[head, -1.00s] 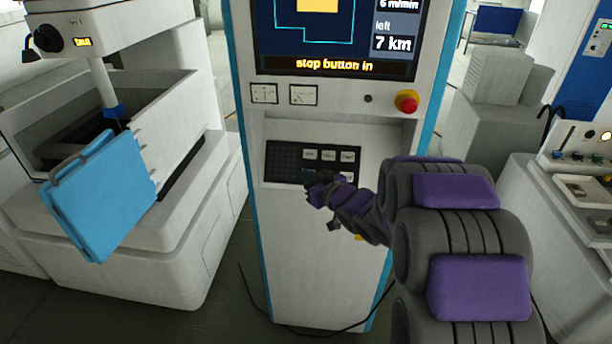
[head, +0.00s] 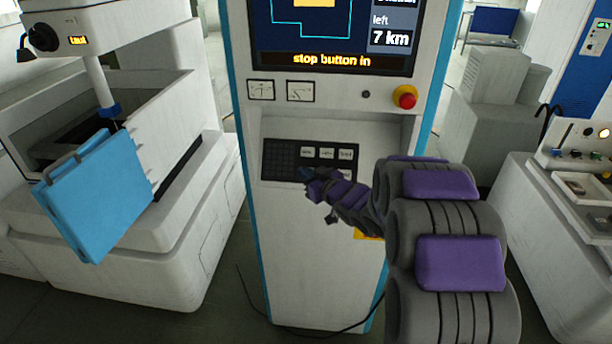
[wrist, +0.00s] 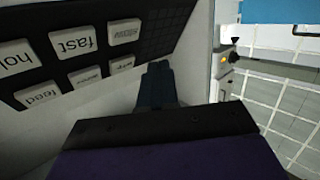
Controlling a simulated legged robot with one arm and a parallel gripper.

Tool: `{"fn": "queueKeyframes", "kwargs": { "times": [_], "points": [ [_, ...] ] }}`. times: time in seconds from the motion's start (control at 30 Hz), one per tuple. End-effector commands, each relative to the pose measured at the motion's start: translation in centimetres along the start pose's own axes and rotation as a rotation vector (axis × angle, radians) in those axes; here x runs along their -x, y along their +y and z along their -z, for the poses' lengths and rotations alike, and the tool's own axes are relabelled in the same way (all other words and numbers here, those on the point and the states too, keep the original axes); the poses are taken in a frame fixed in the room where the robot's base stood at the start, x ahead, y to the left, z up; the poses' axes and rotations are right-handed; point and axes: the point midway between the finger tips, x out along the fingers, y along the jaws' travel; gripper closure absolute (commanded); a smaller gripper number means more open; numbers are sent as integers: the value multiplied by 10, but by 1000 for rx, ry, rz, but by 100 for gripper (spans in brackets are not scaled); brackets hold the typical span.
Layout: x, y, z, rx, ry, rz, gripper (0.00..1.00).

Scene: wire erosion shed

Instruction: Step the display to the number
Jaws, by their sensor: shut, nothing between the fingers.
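The display (head: 335,25) at the top of the console shows "left 7 km" and, below, "stop button in". Its upper part is cut off. The black key panel (head: 281,159) sits in the recess below, with pale keys in rows. In the wrist view, keys read "fast" (wrist: 72,41) and "feed" (wrist: 38,95); a partly cut one begins "hol" (wrist: 16,58), and others are too slanted to read surely. My gripper (head: 305,173) is shut and empty, in front of the panel's lower part. In the wrist view its fingers (wrist: 158,82) are beside the keys; I cannot tell whether they touch the panel.
A red stop button (head: 405,97) sits on a yellow base right of two gauges (head: 300,90). A bench (head: 580,205) with controls stands at right. A cable lies on the floor.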

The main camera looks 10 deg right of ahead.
Motion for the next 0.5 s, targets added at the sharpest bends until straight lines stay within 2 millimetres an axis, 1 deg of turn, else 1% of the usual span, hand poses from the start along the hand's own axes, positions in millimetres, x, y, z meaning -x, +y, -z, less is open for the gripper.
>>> {"fn": "queueKeyframes", "kwargs": {
  "times": [0.03,0.2,0.33,0.5],
  "points": [
    [-5,4,-6,0,-1,0,100],
    [-19,14,-13,0,0,0,100],
    [-24,18,-17,0,1,0,100],
    [-27,20,-19,0,1,0,100]
  ]
}}
